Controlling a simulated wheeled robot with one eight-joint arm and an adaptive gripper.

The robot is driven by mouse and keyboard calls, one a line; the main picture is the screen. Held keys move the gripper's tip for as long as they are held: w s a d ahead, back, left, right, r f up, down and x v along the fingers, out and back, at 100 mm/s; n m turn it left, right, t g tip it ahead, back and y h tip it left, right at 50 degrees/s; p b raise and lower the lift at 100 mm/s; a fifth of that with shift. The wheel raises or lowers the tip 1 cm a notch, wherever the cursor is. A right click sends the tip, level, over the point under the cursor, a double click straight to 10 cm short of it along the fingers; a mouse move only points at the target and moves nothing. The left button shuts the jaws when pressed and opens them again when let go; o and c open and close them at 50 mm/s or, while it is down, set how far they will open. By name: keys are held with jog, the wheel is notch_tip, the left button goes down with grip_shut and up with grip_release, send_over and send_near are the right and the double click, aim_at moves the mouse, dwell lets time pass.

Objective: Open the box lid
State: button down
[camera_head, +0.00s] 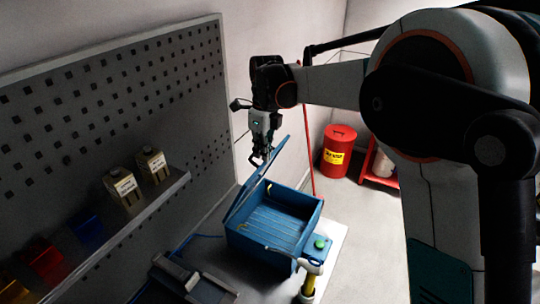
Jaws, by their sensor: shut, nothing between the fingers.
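The blue box (295,235) stands on the bench near the middle of the head view, and its ribbed inside shows. Its blue lid (253,186) is raised and tilted up on the box's left side. My gripper (257,161) is shut and empty, pointing down at the upper part of the lid. The fingertips overlap the lid's upper edge in this view; I cannot tell whether they touch it.
A pegboard (108,90) with a shelf (150,207) holding two small containers (138,180) stands on the left. A green button (319,243) sits right of the box. A red drum (337,150) and red cart (380,172) stand behind on the floor.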

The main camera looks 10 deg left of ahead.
jog(key=shift+w+a+r, duration=0.25)
jog(key=shift+w+a, duration=0.1)
jog(key=shift+a, duration=0.55)
jog(key=shift+w+a+r, duration=0.2)
jog(key=shift+w+a, duration=0.2)
jog(key=shift+a, duration=0.45)
jog(key=shift+w+a+r, duration=0.25)
jog(key=shift+w+a, duration=0.1)
jog(key=shift+a, duration=0.55)
